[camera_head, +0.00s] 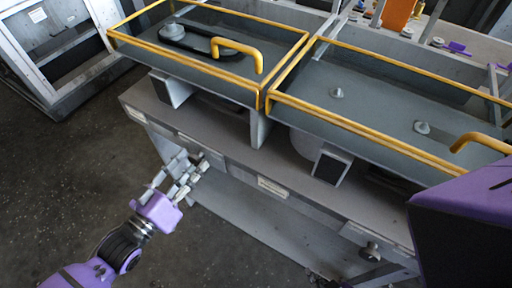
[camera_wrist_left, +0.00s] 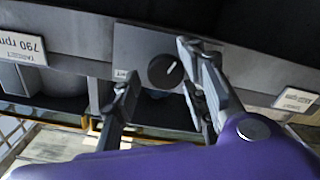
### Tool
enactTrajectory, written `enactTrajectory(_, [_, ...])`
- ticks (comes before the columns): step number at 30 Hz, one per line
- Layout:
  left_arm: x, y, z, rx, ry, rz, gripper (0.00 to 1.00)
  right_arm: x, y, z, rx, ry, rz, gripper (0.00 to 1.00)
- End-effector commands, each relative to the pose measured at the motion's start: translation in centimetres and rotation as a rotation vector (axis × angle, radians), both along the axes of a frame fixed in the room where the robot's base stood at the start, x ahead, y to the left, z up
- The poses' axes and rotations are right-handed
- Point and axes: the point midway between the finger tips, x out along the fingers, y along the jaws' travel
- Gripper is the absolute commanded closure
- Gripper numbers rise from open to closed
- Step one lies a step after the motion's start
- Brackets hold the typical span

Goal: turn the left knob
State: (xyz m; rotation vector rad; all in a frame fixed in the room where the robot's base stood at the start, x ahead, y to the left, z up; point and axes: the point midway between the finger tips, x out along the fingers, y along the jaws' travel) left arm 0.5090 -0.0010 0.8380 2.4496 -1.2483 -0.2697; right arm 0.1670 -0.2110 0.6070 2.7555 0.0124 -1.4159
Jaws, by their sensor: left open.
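A round black knob (camera_wrist_left: 165,71) with a white pointer line is on the grey front panel in the left wrist view. My left gripper (camera_wrist_left: 163,92) is open, with one finger on each side of the knob in that picture; I cannot tell whether either finger touches it. In the head view my left gripper (camera_head: 190,177) is at the left part of the front panel (camera_head: 235,160), and the left knob there is hidden or too small to make out. Another knob (camera_head: 371,250) is on the right part of the panel. My right gripper is out of view.
A label reading "TARGET 790 rpm" (camera_wrist_left: 24,47) appears upside down beside the knob, and another label (camera_wrist_left: 296,100) is on the other side. Yellow-edged covers with yellow handles (camera_head: 238,49) lie above the panel. The dark floor (camera_head: 60,170) at the left is clear.

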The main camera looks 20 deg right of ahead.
Motion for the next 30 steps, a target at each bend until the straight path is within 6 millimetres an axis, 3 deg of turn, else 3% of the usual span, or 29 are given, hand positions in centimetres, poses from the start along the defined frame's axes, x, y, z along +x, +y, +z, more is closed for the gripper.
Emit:
enactTrajectory(5, [-0.02, 0.0, -0.05, 0.0, 0.0, 0.0, 0.6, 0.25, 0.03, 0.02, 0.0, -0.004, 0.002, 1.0])
enactTrajectory(15, [-0.09, -0.06, 0.03, -0.002, 0.0, -0.001, 0.99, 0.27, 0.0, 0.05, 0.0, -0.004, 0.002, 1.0])
enactTrajectory(30, [-0.24, -0.21, 0.12, 0.028, -0.048, -0.004, 1.0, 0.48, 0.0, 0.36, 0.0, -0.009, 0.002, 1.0])
